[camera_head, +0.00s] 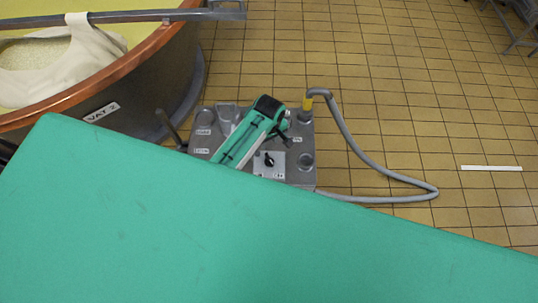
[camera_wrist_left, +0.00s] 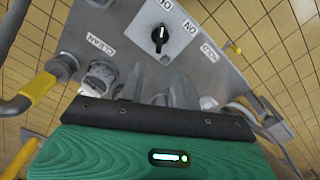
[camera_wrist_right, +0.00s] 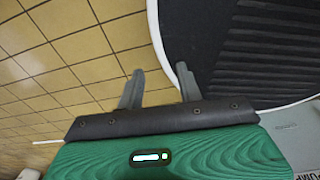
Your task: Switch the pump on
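The grey pump box (camera_head: 222,112) stands on the floor beside the vat. Its switch is a black rotary knob (camera_head: 268,159) on a light plate, also in the left wrist view (camera_wrist_left: 159,36). There the word ON is right of the knob, a second word is partly cut off above, and the knob's white mark points roughly upward, between them or towards the cut-off word. My left gripper (camera_head: 284,130) is over the box; in its wrist view (camera_wrist_left: 157,80) its fingers are apart, empty, and short of the knob. My right gripper (camera_wrist_right: 158,75) is open and empty, hidden in the head view.
The copper vat (camera_head: 130,62) labelled VAT 2 stands left of the box. A grey hose (camera_head: 372,160) with a yellow end loops right from the box. The tiled floor to the right is mostly clear.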

